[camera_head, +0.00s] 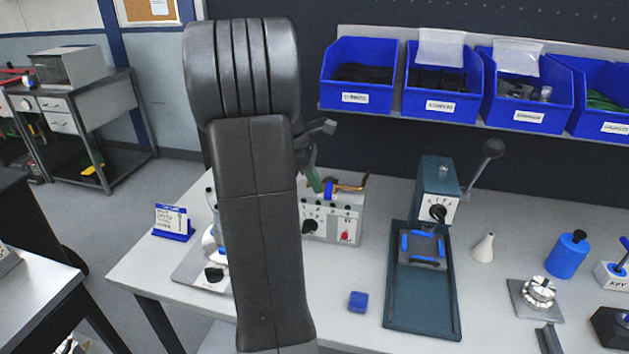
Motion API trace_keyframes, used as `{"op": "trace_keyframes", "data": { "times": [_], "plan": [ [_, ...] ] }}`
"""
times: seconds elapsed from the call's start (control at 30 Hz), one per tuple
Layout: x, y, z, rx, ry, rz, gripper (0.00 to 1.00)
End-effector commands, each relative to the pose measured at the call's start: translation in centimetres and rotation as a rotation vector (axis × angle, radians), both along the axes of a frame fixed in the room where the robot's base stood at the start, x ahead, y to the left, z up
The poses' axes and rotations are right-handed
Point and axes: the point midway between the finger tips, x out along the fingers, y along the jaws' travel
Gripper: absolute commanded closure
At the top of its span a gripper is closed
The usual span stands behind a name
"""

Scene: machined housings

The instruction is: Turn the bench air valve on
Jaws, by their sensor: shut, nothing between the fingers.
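A grey box (347,227) with a black dial and a red knob stands on the bench, just right of my arm. On its top is a brass fitting (350,187) with a blue part (329,191), which looks like the air valve; I cannot tell its setting. My gripper (314,182) shows as a narrow green and dark shape beside my arm. It is shut and empty, with its tip close to the blue part. I cannot tell whether they touch. My arm hides part of the gripper and the left side of the box.
A dark green press (422,290) with a raised lever stands to the right. A blue block (358,301) lies in front. Blue bins (360,75) sit on a shelf behind. A small sign (173,222) stands at the left. Bare bench (335,275) lies before the grey box.

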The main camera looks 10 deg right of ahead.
Motion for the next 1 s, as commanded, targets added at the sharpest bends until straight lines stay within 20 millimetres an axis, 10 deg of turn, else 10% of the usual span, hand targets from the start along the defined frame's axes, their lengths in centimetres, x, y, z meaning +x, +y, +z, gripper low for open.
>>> {"op": "trace_keyframes", "data": {
  "times": [1.0],
  "plan": [
    [-1.4,-2.0,0.3,-0.001,0.0,0.326,1.0]
  ]
}}
